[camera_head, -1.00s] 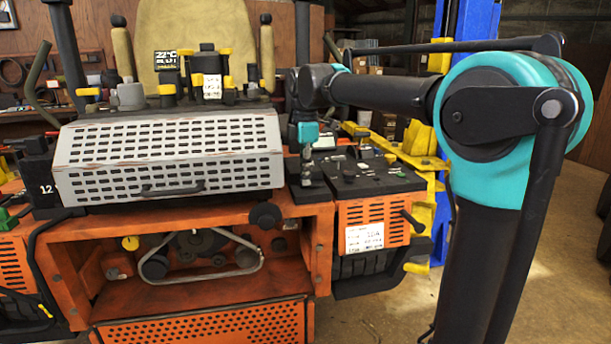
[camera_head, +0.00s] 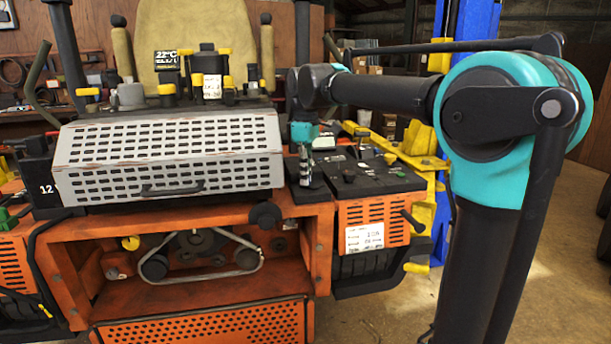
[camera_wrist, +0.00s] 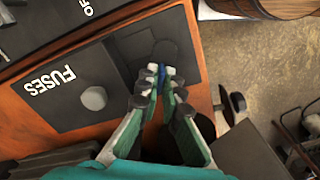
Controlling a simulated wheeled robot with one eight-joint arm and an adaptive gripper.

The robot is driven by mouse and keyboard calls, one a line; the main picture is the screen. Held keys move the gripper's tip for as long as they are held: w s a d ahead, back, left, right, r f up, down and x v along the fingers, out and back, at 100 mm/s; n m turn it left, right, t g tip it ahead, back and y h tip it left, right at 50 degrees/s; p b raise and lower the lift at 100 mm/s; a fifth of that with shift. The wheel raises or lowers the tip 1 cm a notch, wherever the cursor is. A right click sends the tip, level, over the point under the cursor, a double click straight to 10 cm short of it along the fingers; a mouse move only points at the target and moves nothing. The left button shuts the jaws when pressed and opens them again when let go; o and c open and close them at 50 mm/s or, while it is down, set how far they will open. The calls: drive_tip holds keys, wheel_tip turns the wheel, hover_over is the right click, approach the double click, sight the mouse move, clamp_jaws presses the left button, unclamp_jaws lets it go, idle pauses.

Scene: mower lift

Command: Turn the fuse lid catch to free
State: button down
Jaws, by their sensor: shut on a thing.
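The fuse lid (camera_wrist: 60,110) is a dark panel lettered FUSES, at the left and middle of the wrist view. A pale grey round knob (camera_wrist: 93,98) stands on it. My gripper (camera_wrist: 158,76) points at the panel's far end, and its two fingertips are closed on a small blue piece, which I take for the catch (camera_wrist: 161,70). The fingertips hide most of it, so its angle cannot be told. In the head view my gripper (camera_head: 304,180) points down at the black deck right of the perforated hood; the catch cannot be made out there.
The perforated grey hood (camera_head: 170,155) stands close to the left of my gripper. Knobs and levers stand on the black deck (camera_head: 375,183) to the right. The orange machine body (camera_head: 205,325) lies below. Open floor (camera_wrist: 235,70) shows beyond the panel in the wrist view.

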drive_tip(key=m, duration=0.5)
drive_tip(key=shift+m, duration=0.3)
drive_tip(key=m, duration=0.5)
drive_tip(key=shift+m, duration=0.3)
drive_tip(key=c, duration=1.7)
unclamp_jaws()
drive_tip(key=shift+r, duration=0.1)
wheel_tip(320, 180, up, 12)
